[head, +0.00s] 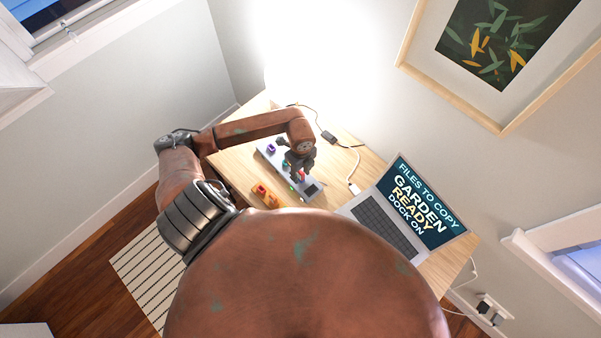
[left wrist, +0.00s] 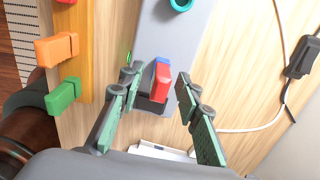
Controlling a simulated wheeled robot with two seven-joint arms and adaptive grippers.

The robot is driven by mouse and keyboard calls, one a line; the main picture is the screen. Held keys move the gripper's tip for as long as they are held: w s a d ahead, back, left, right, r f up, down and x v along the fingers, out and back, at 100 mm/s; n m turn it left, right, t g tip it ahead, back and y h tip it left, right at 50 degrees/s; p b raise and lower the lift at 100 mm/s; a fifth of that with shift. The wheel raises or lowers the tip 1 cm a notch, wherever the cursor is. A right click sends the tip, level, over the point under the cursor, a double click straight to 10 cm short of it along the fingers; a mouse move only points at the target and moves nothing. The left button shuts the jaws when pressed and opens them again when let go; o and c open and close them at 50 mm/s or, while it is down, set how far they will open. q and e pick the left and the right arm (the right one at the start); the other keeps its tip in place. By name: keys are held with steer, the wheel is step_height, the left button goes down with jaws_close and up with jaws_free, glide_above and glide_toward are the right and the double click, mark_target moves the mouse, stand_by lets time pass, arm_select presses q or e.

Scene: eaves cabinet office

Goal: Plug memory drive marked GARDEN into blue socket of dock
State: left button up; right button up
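The grey dock (head: 268,160) lies on the desk and carries a purple socket (head: 271,148) and a teal socket (head: 285,163). A red drive (left wrist: 161,84) stands on the dock in the left wrist view, against the blue socket (left wrist: 160,66), which it partly covers. I cannot tell how deep it sits, and no GARDEN mark is readable on it. My left gripper (head: 301,174) is over the dock. Its fingers (left wrist: 158,103) are open on either side of the red drive, with a visible gap at the right finger. My right gripper is not in view.
A wooden rack (left wrist: 99,45) with an orange drive (left wrist: 57,48) and a green drive (left wrist: 63,97) lies beside the dock. An open laptop (head: 385,227) reading "GARDEN READY, DOCK ON" is to the right. A cable with a black box (head: 328,137) runs behind the dock.

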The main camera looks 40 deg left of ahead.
mark_target(301, 172)
arm_select(q)
step_height(301, 172, up, 12)
stand_by(0.5)
stand_by(0.4)
